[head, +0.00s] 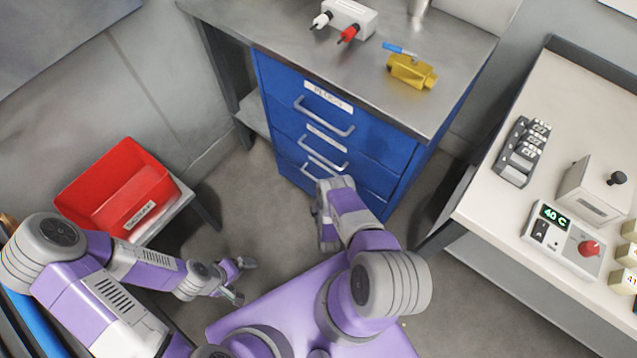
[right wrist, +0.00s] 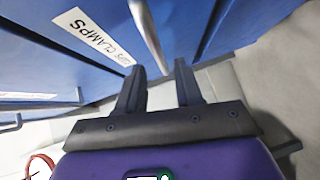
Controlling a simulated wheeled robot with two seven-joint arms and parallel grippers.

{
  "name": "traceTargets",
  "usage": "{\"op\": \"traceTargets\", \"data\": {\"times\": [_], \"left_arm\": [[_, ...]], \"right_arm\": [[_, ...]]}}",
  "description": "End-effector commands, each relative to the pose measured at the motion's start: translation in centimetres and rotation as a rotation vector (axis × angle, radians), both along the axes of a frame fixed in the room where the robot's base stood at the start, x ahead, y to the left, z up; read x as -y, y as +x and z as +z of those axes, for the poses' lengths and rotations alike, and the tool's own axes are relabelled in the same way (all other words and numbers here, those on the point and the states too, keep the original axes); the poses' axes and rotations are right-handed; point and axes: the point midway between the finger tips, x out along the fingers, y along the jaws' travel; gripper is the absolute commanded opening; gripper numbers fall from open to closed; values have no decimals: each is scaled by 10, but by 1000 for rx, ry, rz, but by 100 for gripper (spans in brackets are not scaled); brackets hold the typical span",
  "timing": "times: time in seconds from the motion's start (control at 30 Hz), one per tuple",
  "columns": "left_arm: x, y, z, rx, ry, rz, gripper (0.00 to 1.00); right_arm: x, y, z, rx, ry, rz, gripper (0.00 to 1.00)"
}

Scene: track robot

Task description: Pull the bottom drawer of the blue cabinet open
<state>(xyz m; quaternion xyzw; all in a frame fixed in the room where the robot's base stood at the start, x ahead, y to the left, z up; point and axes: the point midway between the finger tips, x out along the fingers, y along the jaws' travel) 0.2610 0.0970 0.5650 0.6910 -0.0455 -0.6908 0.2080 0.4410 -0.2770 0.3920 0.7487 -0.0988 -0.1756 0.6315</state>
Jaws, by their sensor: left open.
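The blue cabinet (head: 278,92) stands under the grey worktop, with drawers that have grey bar handles and white labels. Its bottom drawer handle (head: 309,170) is partly hidden by my right arm, and the drawers look shut. My right arm reaches down in front of the low right part of the cabinet; its fingers are hidden in the head view. My left gripper (head: 243,279) is open and empty, low left of the cabinet.
A red bin (head: 120,185) sits on a low stand at the left. A white table (head: 490,190) with devices stands at the right. Floor before the cabinet's left side is clear.

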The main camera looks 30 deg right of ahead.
Motion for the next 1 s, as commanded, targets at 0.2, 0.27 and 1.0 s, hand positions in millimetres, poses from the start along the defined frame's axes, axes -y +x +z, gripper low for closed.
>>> {"op": "traceTargets", "data": {"times": [0.2,0.27,1.0], "left_arm": [[0,0,-17,0,0,0,100],[0,0,-19,0,0,0,100],[0,0,-21,0,0,0,100]], "right_arm": [[13,32,-7,2,2,-2,36],[16,38,-8,1,4,-2,36],[19,48,-8,-2,4,0,0]]}}
